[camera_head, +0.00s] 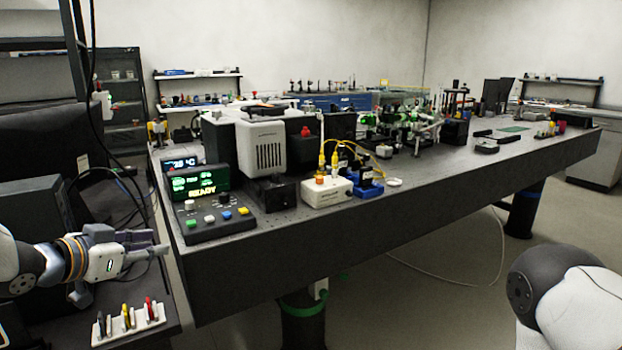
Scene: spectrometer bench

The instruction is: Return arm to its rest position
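My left arm comes in from the left edge, held low and roughly level. Its gripper (148,250) points right, just left of the optical table's near left corner, and stands apart from the control panel. Its fingers are small and overlap dark things behind them, so I cannot tell whether they are open or shut. I see no object clearly held. Of my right arm, only a grey and white rounded link shows at the bottom right. The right gripper is out of view.
The long dark optical table (420,214) carries a control box with a READY display (200,188), a white-grey instrument (268,148) and a white box (326,193). A white rack (130,324) with coloured-handled tools sits below my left gripper. Open floor (420,310) lies in front of the table.

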